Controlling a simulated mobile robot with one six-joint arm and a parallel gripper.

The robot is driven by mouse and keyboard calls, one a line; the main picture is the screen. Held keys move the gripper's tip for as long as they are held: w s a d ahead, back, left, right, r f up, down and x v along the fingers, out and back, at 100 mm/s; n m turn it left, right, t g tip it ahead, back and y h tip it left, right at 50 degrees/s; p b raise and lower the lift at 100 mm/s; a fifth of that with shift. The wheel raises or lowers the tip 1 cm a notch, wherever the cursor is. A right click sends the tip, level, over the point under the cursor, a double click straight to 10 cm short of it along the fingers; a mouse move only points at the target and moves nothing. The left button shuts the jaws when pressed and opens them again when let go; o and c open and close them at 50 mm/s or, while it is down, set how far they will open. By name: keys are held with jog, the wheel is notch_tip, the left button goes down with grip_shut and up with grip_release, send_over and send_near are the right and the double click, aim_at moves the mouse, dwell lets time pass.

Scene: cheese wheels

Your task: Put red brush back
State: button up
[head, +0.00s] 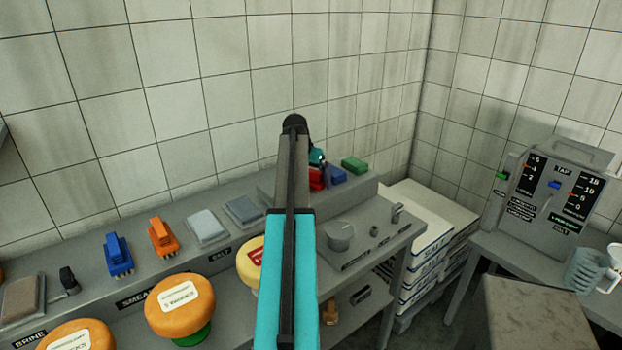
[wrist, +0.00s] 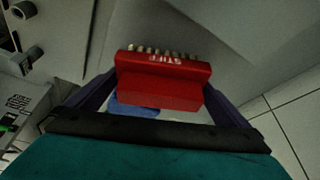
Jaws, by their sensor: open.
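The red brush (wrist: 160,82), with pale bristles and the label "STIFF", fills the middle of the wrist view. My gripper (wrist: 158,92) is open, with one dark finger on each side of the brush; I cannot tell whether they touch it. In the head view the red brush (head: 317,179) shows at the raised ledge (head: 280,187) along the wall, partly hidden behind my arm.
A blue block (head: 337,175) and a green block (head: 354,165) sit right of the red brush. Blue (head: 118,256) and orange (head: 163,238) brushes and cheese wheels (head: 180,307) stand on the left. A knob (head: 340,237) is on the bench in front.

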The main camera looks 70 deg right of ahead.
jog(key=shift+r, duration=0.2)
jog(key=b+v, duration=0.2)
jog(key=v, duration=0.9)
jog(key=shift+a+r, duration=0.25)
jog(key=shift+r, duration=0.1)
dwell(0.4)
